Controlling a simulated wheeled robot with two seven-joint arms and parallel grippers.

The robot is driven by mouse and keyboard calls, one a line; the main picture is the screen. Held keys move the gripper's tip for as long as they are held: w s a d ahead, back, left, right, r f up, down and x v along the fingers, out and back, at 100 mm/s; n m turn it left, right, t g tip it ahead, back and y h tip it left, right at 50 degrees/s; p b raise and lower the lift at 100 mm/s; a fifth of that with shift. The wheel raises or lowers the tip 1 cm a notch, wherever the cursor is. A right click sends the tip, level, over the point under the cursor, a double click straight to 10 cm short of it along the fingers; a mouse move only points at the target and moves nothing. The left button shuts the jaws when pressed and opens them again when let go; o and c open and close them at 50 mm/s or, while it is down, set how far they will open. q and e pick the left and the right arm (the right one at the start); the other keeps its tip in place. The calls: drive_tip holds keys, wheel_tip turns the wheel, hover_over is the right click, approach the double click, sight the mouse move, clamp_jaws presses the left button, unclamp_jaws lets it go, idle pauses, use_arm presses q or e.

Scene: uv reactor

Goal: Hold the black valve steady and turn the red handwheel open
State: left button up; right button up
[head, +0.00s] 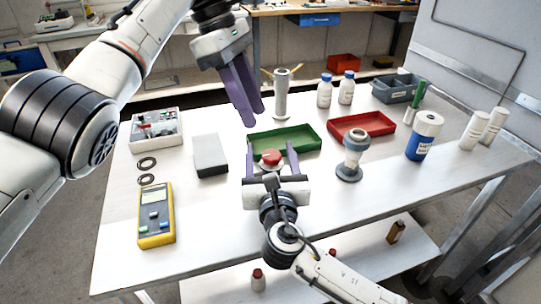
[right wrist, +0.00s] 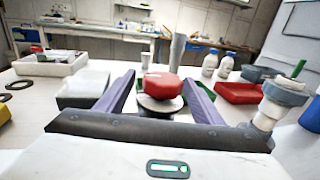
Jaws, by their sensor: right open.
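The red handwheel (head: 271,157) sits on a short valve body near the middle of the white table; in the right wrist view its faceted red top (right wrist: 162,84) stands above a dark, round valve body (right wrist: 160,106). My right gripper (head: 271,147) is open, with one purple finger on either side of the handwheel; I see gaps between fingers and wheel. The valve's base is hidden behind my gripper's body. My left gripper (head: 256,117) hangs above the table, behind and left of the handwheel, pointing down and holding nothing visible. Its fingers overlap in view, so its opening is unclear.
A green tray (head: 312,130) lies just behind the handwheel, with a grey cylinder (head: 281,94) behind it. A grey block (head: 209,156) and yellow meter (head: 156,215) are left. A grey-white fitting (head: 351,158), red tray (head: 384,131) and blue-white bottle (head: 424,136) are right.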

sight(270, 154)
drive_tip(key=c, duration=1.2)
use_arm(q)
drive_tip(key=o, duration=0.5)
use_arm(e)
drive_tip(key=shift+c, duration=0.7)
use_arm(q)
drive_tip(key=d+f+m, duration=0.1)
drive_tip(key=f+m, duration=0.2)
drive_tip(key=m, duration=0.9)
drive_tip(key=d+f+m, duration=0.1)
drive_tip(key=f+m, duration=0.2)
drive_tip(key=m, duration=0.9)
drive_tip(key=s+d+f+m, duration=0.1)
drive_tip(key=f+m, duration=0.2)
drive_tip(key=m, duration=0.8)
drive_tip(key=shift+m+h, duration=0.3)
drive_tip(key=shift+m, duration=0.1)
drive_tip(key=shift+r, duration=0.1)
drive_tip(key=shift+c, duration=0.2)
